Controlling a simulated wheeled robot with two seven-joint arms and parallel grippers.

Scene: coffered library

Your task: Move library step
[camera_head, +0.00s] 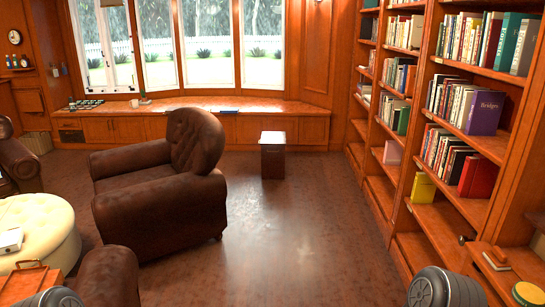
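A small dark box-shaped stool with a lighter top, which looks like the library step (272,160), stands upright on the wooden floor. It is in front of the window bench, right of the brown leather armchair and apart from it. Only grey rounded parts of my arms show at the bottom left and bottom right edges. Neither gripper is in view, so I cannot see what they hold.
A brown leather armchair (160,205) stands left of centre, with a cream tufted ottoman (50,225) at the left. Tall bookshelves (418,222) line the right side. The window bench (200,128) runs along the back. The floor (285,235) in the middle is clear.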

